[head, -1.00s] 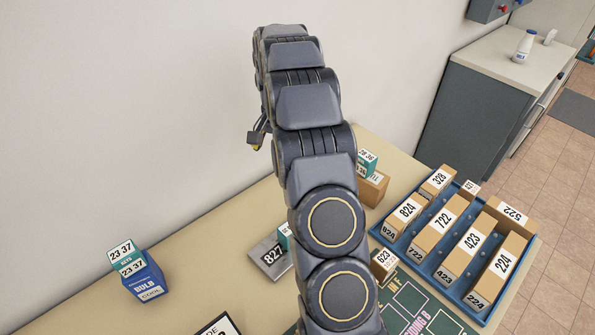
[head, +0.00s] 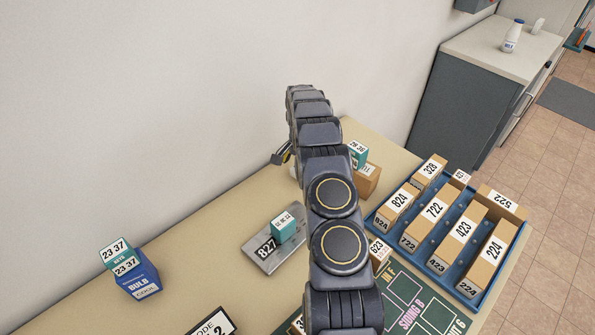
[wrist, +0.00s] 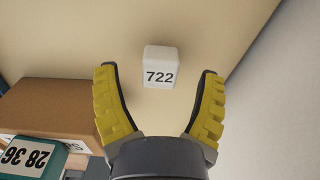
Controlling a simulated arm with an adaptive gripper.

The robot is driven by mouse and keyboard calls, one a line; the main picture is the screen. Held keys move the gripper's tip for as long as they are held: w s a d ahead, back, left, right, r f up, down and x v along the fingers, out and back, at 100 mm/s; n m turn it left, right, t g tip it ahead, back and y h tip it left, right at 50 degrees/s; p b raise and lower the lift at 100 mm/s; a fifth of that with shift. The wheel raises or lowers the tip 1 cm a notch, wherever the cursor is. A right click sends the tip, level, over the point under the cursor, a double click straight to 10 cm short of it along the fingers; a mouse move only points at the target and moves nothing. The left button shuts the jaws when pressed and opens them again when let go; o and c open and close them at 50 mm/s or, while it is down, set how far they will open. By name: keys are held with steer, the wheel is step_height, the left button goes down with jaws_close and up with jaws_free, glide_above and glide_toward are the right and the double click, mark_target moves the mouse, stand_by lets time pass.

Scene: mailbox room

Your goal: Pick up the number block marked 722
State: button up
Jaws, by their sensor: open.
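In the wrist view, a small white block marked 722 (wrist: 160,67) sits on the beige tabletop, its number facing the camera. My gripper (wrist: 160,80) is open, with yellow ridged fingers to the left and right of the block's lower part in the picture. Nothing is between the fingers' pads that I can see being held. In the head view, one finger of my gripper (head: 282,155) shows at the left of my arm; the rest is hidden. The white block is mostly or fully hidden there behind my arm.
A brown box (wrist: 60,105) and a teal box (wrist: 28,158) stand close at the gripper's left. A blue tray (head: 437,265) holds several brown boxes, one also marked 722 (head: 435,209). A grey plate (head: 258,257) bears a teal box (head: 284,228). A wall runs behind the table.

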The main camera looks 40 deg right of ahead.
steer(key=shift+a+f, duration=0.1)
steer(key=shift+f, duration=0.85)
steer(key=c, duration=1.1)
